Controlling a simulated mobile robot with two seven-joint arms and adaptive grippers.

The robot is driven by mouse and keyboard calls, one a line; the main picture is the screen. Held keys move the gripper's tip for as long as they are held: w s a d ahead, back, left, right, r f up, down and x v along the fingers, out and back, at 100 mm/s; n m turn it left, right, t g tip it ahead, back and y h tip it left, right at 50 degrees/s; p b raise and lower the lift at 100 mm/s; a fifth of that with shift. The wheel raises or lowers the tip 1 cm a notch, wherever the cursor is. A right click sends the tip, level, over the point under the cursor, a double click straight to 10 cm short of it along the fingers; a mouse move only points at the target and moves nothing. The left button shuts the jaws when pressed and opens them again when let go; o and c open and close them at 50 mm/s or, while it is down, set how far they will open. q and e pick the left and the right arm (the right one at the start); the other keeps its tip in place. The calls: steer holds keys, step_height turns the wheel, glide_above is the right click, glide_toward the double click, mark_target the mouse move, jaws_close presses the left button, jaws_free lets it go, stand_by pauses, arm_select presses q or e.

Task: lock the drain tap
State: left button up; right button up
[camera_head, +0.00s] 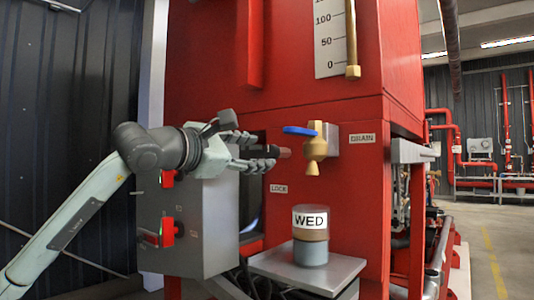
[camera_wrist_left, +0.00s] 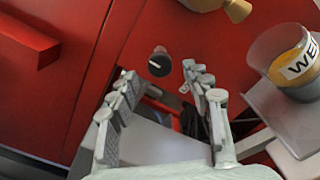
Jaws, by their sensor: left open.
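The brass drain tap (camera_head: 315,150) with a blue lever (camera_head: 299,131) is on the red panel beside the DRAIN label (camera_head: 362,138). Its lever points left, roughly level. A dark-ended knob (camera_head: 284,153) sticks out of the panel left of the tap, above the LOCK label (camera_head: 279,189). My left gripper (camera_head: 271,157) is open and points at this knob. In the left wrist view the knob (camera_wrist_left: 160,62) shows just beyond and between the spread fingertips (camera_wrist_left: 159,78); I cannot tell if they touch. The tap body (camera_wrist_left: 236,10) is partly cut off there. My right gripper is out of view.
A clear cup marked WED (camera_head: 310,222) stands on a grey shelf (camera_head: 337,275) below the tap. A grey box (camera_head: 205,232) with red switches is below my left gripper. A red bar (camera_head: 250,45) juts out above it.

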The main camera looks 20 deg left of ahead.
arm_select(q)
steer(key=v, duration=0.6)
steer(key=shift+s, duration=0.4)
